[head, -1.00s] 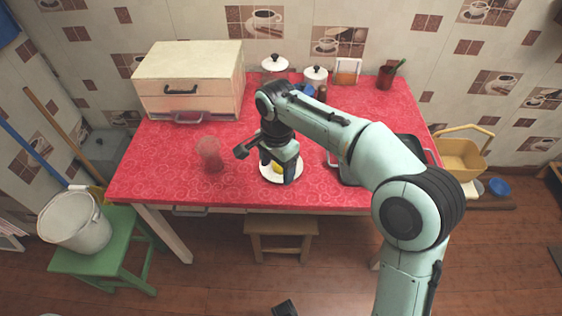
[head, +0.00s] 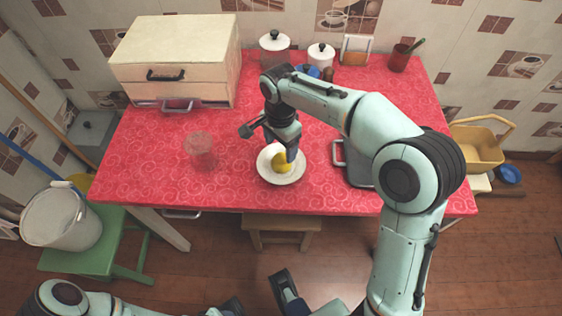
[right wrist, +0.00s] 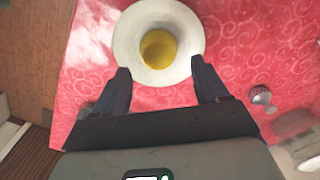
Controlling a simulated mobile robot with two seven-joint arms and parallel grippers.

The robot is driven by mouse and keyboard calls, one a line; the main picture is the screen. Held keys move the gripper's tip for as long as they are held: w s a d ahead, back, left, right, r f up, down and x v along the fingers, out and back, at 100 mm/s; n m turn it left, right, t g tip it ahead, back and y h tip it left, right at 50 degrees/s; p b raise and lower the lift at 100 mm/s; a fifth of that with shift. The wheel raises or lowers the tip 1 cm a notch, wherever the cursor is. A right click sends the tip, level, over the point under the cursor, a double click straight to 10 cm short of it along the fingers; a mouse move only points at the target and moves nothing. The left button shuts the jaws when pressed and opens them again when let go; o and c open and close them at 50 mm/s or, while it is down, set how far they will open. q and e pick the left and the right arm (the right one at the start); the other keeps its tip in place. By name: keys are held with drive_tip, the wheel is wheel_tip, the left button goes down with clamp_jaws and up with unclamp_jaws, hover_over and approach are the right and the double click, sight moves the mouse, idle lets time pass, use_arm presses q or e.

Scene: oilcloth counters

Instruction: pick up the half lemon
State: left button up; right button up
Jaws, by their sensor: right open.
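The half lemon (head: 280,163) is yellow and sits on a white plate (head: 268,177) near the front of the red table. In the right wrist view the lemon (right wrist: 158,49) lies inside the plate's pale rim (right wrist: 125,40), ahead of the fingertips.
A clear reddish glass (head: 201,151) stands left of the plate. A dark tray (head: 358,165) with a metal handle lies to the right. A wooden drawer box (head: 175,60) stands at back left. White lidded jars (head: 320,56) stand behind. A stool (head: 282,228) is under the front edge.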

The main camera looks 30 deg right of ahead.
sight(281, 157)
drive_tip(key=shift+f, duration=0.65)
wheel_tip(281, 157, down, 5)
drive_tip(key=shift+s+d+b, duration=0.1)
drive_tip(key=shift+b, duration=0.75)
use_arm(q)
drive_tip(key=shift+w+a+f+t, duration=0.25)
drive_tip(key=shift+w+f, duration=0.3)
drive_tip(key=shift+w, duration=0.1)
drive_tip(key=shift+w+a+f+t, duration=0.2)
drive_tip(key=shift+w+f+t, duration=0.05)
drive_tip(key=shift+w+f, duration=0.35)
use_arm(e)
drive_tip(key=shift+c, duration=0.4)
drive_tip(key=c, duration=0.8)
